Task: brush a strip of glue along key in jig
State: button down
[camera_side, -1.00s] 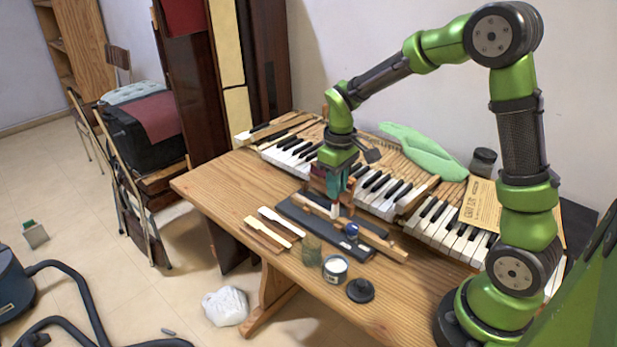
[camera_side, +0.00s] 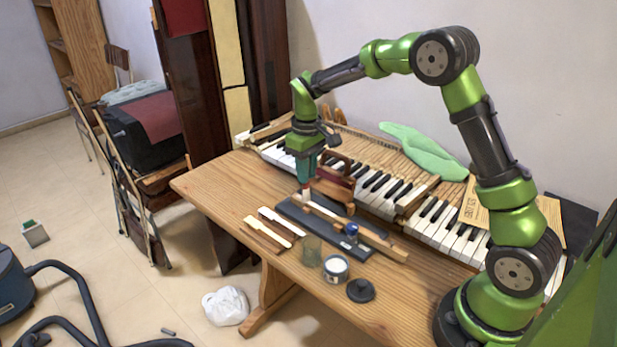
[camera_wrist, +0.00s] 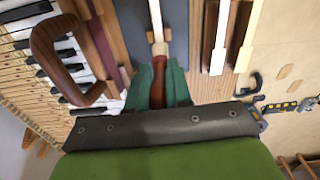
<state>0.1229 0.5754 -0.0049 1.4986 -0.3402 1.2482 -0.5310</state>
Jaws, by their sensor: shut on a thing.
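My gripper (camera_side: 306,180) has teal fingers shut on a brush, whose red-brown handle (camera_wrist: 159,72) shows between them in the wrist view. The brush points down, with its pale tip (camera_side: 306,194) at the far left end of the key in the jig. Whether the bristles touch the wood is too small to tell. The key (camera_side: 325,212) is a pale wooden stick lying along the dark jig (camera_side: 290,210). A blue knob (camera_side: 351,230) stands at the jig's near right end. An open glue pot (camera_side: 336,268) with white contents stands in front of the jig.
A wooden-handled block (camera_side: 336,178) stands close to the right of my gripper; its brown loop handle (camera_wrist: 37,42) shows in the wrist view. Two white-topped keys (camera_side: 282,221) lie left of the jig. A glass jar (camera_side: 311,250) and dark lid (camera_side: 361,290) flank the pot. The keyboard (camera_side: 375,185) lies behind.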

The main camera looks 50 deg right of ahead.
jog(key=shift+w, duration=1.95)
jog(key=shift+w+r, duration=0.15)
jog(key=shift+w, duration=0.05)
notch_tip(320, 180, up, 8)
